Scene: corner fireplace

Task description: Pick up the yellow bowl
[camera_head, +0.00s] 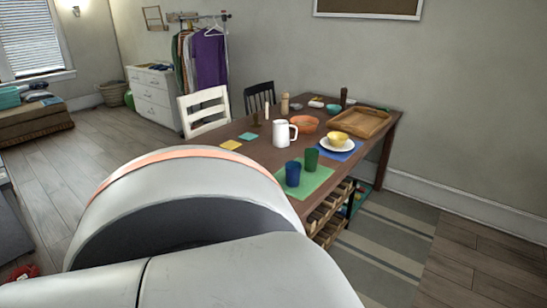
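The small yellow bowl (339,137) sits on a white plate (337,145) on a blue mat (347,155). They are near the right side of the brown wooden table (262,154). A large white link of my own arm with an orange band fills the lower left and middle of the view. Neither gripper shows, so I cannot see where they are relative to the bowl.
On the table, a blue cup (293,174) and a green cup (311,160) stand on a green mat (310,183). A white pitcher (283,133), an orange bowl (307,124) and a wooden tray (361,122) are near the yellow bowl. A white chair (204,108) stands behind.

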